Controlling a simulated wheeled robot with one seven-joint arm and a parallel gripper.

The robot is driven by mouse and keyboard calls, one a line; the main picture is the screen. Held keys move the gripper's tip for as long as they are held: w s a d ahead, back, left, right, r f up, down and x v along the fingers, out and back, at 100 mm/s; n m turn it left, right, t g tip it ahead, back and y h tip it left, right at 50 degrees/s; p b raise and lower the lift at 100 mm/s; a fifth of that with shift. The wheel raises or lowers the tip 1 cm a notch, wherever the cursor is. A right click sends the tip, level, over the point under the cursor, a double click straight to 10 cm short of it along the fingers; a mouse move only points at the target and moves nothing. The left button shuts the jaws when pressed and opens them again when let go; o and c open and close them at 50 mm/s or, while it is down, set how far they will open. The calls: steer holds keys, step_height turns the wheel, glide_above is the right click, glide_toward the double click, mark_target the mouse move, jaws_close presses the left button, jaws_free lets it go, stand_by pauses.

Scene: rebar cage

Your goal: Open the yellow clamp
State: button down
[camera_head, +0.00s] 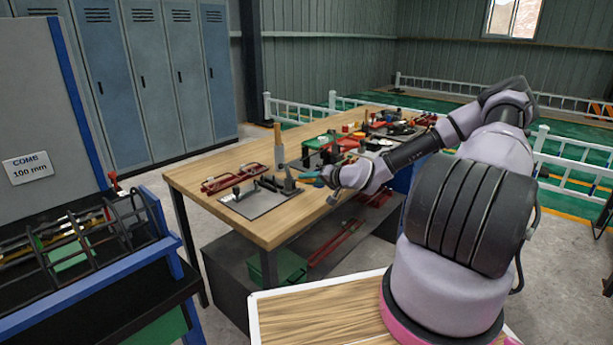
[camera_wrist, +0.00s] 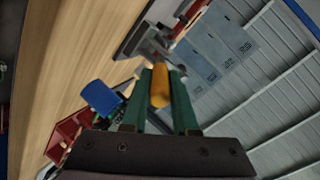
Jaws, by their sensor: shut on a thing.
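In the wrist view, the yellow clamp handle (camera_wrist: 160,88) lies between the two green fingers of my gripper (camera_wrist: 158,85), which are shut on it. Grey metal parts (camera_wrist: 150,45) show just beyond the fingertips, in front of a dark plate. In the head view, my gripper (camera_head: 308,178) is low over the near side of the wooden table, beside a grey plate (camera_head: 258,208) that carries several dark clamps. The held yellow handle cannot be made out there. How far the clamp is open cannot be told.
An upright orange-topped object (camera_head: 278,140) stands on the table behind the plate. Red clamps (camera_head: 222,183) lie to the left. Green and red trays and tools crowd the table to the right. A rebar cage (camera_head: 90,235) stands at the left.

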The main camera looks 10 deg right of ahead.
steer(key=shift+s+f+t+y, duration=0.15)
steer(key=shift+f+t+y, duration=0.15)
steer(key=shift+f+t, duration=0.15)
steer(key=shift+f, duration=0.1)
steer(key=c, duration=0.7)
jaws_free()
steer(key=v, duration=1)
steer(key=shift+s+d, duration=0.3)
